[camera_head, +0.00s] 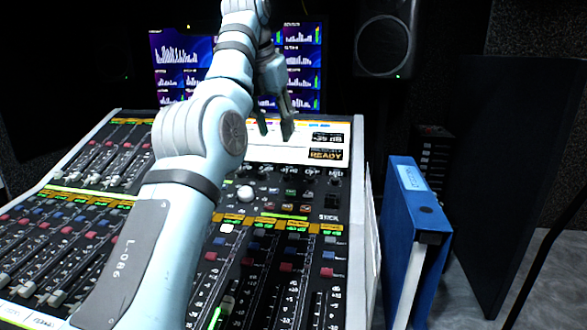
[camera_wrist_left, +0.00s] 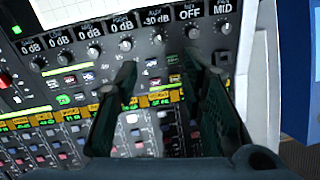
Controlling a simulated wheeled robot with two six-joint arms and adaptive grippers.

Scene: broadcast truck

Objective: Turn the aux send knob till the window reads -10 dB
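The aux send knob (camera_wrist_left: 158,38) is a small pale knob in a row on the mixing console, under a small window (camera_wrist_left: 157,17) labelled AUX that appears to read -30 dB in the left wrist view. In the head view, a dark readout (camera_head: 327,138) on the white screen strip shows a dB value too small to read surely, above the word READY. My left gripper (camera_head: 275,130) is open, its fingers pointing down at the console. In the left wrist view its two fingertips (camera_wrist_left: 158,60) lie either side of the knob's column, nearer the camera, with nothing between them. My right gripper is not in view.
Neighbouring knobs (camera_wrist_left: 125,44) stand close on both sides. Fader banks (camera_head: 95,160) cover the console's left and front. A blue binder (camera_head: 411,210) stands right of the console. Monitors (camera_head: 300,60) and a speaker (camera_head: 385,40) are behind.

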